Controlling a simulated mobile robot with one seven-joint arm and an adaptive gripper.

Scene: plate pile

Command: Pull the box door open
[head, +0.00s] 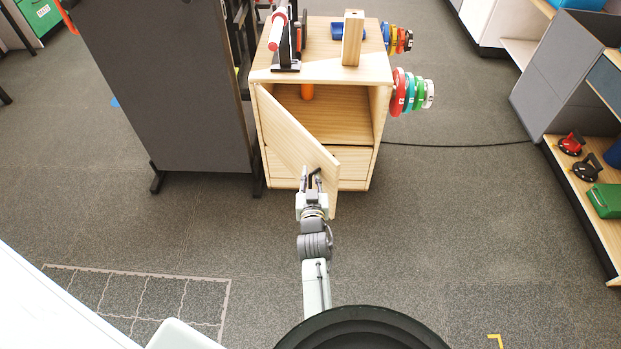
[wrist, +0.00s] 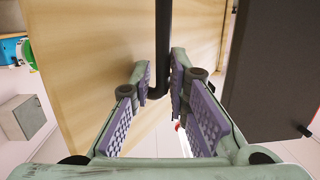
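The wooden box (head: 380,95) stands on the floor with its door (head: 290,125) swung partly open. The door is hinged at the left and its free edge points toward me. Behind it, the upper compartment shows an orange cylinder (head: 307,92). The black door handle (head: 315,174) is near the free edge. My gripper (head: 311,182) is at this handle. In the wrist view the black handle bar (wrist: 163,40) runs down between my two fingertips (wrist: 160,82), which are closed in around it. The pale wooden door face (wrist: 95,60) fills the left of that view.
A dark grey panel (head: 165,90) on feet stands close to the left of the box. Coloured discs (head: 408,92) stick out from the box's right side. Shelves (head: 580,200) stand at the far right. The floor (head: 440,220) before the box is clear.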

